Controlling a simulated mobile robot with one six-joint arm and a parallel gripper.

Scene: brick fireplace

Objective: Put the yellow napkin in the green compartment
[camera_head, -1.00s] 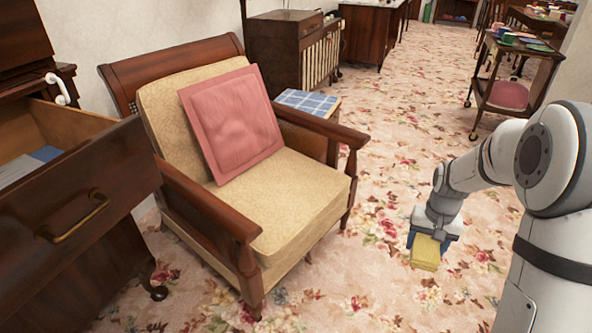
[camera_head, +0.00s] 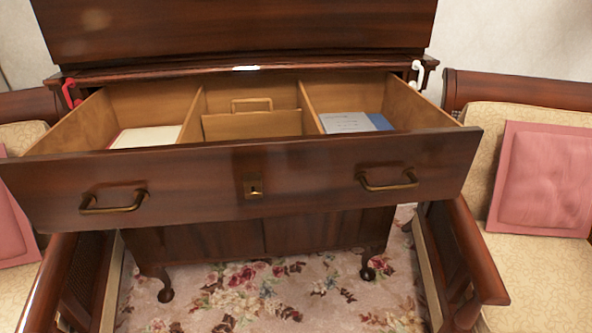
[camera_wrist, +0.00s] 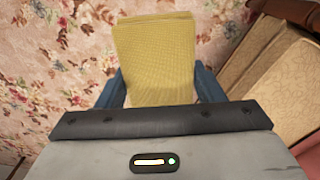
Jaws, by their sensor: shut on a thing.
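The yellow napkin (camera_wrist: 158,55) is folded into a pad and shows in the wrist view. My gripper (camera_wrist: 160,84) is shut on it, with one blue finger at each side. It holds the napkin over the floral carpet. Neither my gripper nor the napkin shows in the head view. An open wooden drawer (camera_head: 320,172) fills the middle of the head view and is split into left, middle and right compartments. I see no green compartment in it; its visible inside is brown wood.
A white, red-edged book (camera_head: 147,137) lies in the left compartment, a lidded or handled wooden part (camera_head: 252,123) is in the middle, and a blue-grey book (camera_head: 347,122) lies at right. Armchairs with pink cushions (camera_head: 545,180) flank the drawer. Carpet (camera_head: 250,290) shows below.

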